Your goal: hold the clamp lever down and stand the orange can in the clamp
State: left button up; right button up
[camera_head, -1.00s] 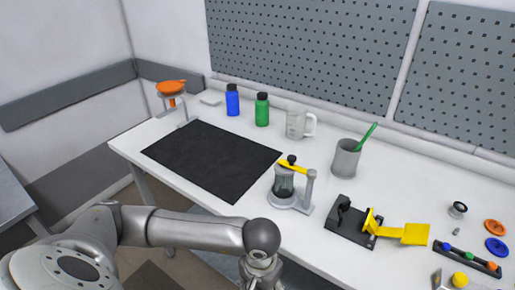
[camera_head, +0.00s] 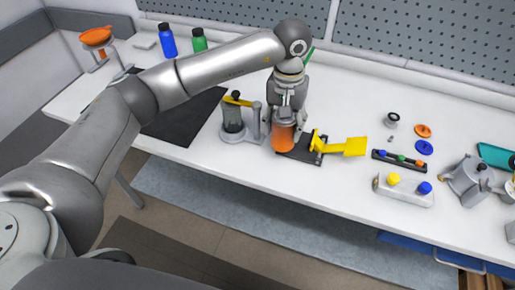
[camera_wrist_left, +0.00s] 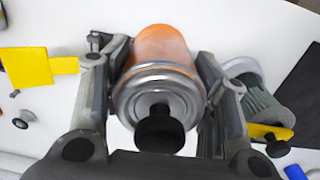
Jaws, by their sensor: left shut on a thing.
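The orange can (camera_head: 283,136) is upright in the head view, at the left end of the dark clamp base (camera_head: 310,155). My left gripper (camera_head: 285,122) comes down from above and is shut on the can's sides. In the left wrist view the can (camera_wrist_left: 163,45) shows a silver lid with a black knob between the two fingers (camera_wrist_left: 160,100). The yellow clamp lever (camera_head: 345,146) sticks out to the right, and nothing touches it. It also shows in the left wrist view (camera_wrist_left: 30,67). I cannot tell whether the can touches the base. My right gripper is out of view.
A glass vessel on a grey stand with a yellow arm (camera_head: 240,120) stands close left of the can. Right of the lever are a strip with coloured knobs (camera_head: 400,160) and a grey box with yellow and blue buttons (camera_head: 403,189). The black mat (camera_head: 185,125) is bare where visible.

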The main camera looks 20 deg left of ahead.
pick_arm(q)
jog(key=w+d+r+p, duration=0.2)
jog(key=w+d+r, duration=0.2)
jog(key=w+r, duration=0.3)
jog(key=shift+d+f+b, duration=0.2)
jog(key=shift+f+b, duration=1.25)
jog(key=shift+f, duration=1.2)
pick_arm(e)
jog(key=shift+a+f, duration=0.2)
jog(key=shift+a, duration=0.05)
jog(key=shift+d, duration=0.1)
